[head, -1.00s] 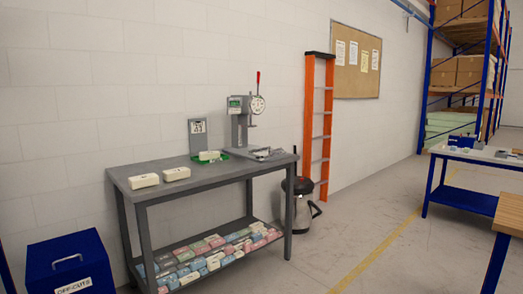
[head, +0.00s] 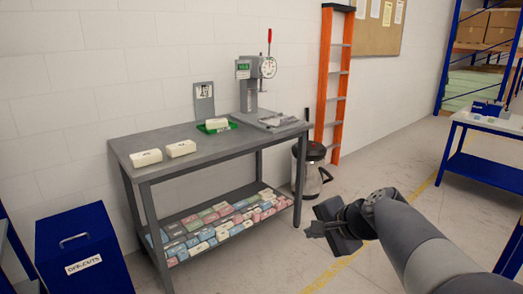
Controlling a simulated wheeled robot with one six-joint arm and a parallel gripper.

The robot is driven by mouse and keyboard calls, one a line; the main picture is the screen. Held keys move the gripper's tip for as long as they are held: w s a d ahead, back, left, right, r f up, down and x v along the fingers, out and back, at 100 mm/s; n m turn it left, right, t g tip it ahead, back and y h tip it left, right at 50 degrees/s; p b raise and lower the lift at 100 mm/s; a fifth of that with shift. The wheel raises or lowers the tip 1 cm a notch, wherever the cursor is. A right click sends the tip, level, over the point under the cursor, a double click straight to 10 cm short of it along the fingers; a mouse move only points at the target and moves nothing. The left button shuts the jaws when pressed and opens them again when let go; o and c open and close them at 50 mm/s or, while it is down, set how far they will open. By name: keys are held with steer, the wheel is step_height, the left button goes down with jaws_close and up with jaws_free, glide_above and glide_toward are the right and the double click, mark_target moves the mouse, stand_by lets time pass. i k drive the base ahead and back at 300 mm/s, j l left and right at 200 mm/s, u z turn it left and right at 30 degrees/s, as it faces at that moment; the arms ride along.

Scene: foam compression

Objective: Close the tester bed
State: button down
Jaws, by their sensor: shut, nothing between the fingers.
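The tester (head: 254,82) stands at the back right of the grey workbench (head: 195,155). It has a grey column, a green display, a round dial and a red-tipped lever that points up. Its bed (head: 272,121) appears as a flat grey plate at the column's foot, reaching toward the bench's right end; its exact position is too small to tell. My gripper (head: 312,230) is shut and empty, in the air at the lower right, in front of the bench and well apart from the tester.
A green tray (head: 217,127) with a white block sits left of the tester. A bin (head: 312,170) and an orange ladder (head: 332,80) stand beyond the bench's right end. A blue OFF-CUTS box (head: 85,255) stands at left.

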mark_target(278, 120)
steer(key=i, duration=1.2)
steer(key=i+l+u, duration=0.1)
steer(key=i, duration=1.15)
steer(key=i+l, duration=0.1)
steer(key=i, duration=1.1)
